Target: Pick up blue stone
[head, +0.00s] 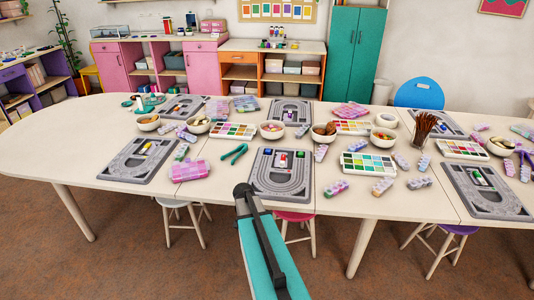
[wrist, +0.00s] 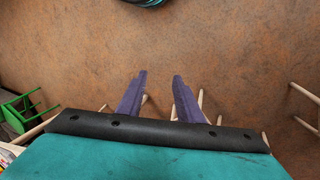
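A small blue piece (head: 268,152), which may be the blue stone, sits at the upper left of the grey bead board (head: 262,186) nearest me, at the table's front middle. It is too small to tell its shape. A red-and-white piece (head: 282,160) and a green piece (head: 300,154) are on the same board. My gripper (wrist: 160,75) is open and empty in the wrist view, its two purple fingers apart over brown floor. No stone shows in the wrist view. In the head view my teal arm reaches up in front of the table edge, below the board.
Pliers with green handles (head: 234,152) lie left of the board, by a pink bead box (head: 190,171). Bowls, paint-like palettes (head: 368,164) and other boards (head: 140,162) crowd the table (head: 110,122). Stools (head: 294,216) stand beneath it.

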